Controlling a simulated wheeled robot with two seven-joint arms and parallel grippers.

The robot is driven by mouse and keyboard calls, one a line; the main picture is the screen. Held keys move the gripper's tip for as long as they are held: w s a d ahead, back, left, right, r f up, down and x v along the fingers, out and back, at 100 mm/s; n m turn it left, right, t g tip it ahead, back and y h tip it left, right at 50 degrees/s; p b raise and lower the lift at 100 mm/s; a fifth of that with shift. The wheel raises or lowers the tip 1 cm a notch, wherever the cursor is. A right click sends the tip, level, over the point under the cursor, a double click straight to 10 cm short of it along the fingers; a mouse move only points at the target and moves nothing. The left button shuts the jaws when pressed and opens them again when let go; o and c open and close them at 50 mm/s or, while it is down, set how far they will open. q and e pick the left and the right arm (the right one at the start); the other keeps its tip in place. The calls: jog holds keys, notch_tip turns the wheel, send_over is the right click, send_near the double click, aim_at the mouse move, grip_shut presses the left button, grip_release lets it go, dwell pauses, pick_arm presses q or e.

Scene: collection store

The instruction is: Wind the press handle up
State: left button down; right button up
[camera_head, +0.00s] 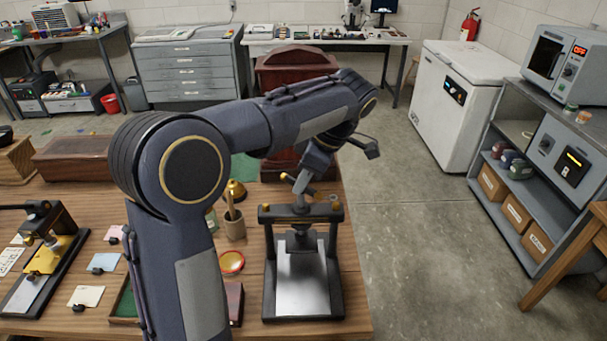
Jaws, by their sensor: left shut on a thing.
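The press (267,268) stands near the right front of the wooden table. It has a dark frame with a crossbar, a central screw and a pale metal plate in its base. My right gripper is not in view.
Another black and brass device (50,262) is at the far left. Open floor (420,250) lies right of the table.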

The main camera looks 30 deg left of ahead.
pick_arm(q)
jog(key=n+p, duration=0.1)
jog(key=n, duration=0.1)
jog(key=n+g, duration=0.1)
jog(key=n, duration=0.1)
jog(key=shift+w+r+n+g+h+p, duration=0.1)
jog(key=shift+n+g+h+p, duration=0.2)
jog(key=shift+h+p, duration=0.1)
jog(key=shift+a+n+g+h+p, duration=0.1)
jog(key=shift+n+g+h+p, duration=0.3)
jog(key=shift+n, duration=0.55)
jog(key=shift+n+g+h+p, duration=0.1)
jog(key=shift+n+h+p, duration=0.2)
jog(key=shift+n+p, duration=0.45)
jog(key=shift+n, duration=0.4)
jog(key=c, duration=1.3)
grip_release()
jog(key=shift+o, duration=0.2)
jog(key=v, duration=0.7)
jog(key=shift+w+r, duration=0.15)
jog(key=shift+r, duration=0.1)
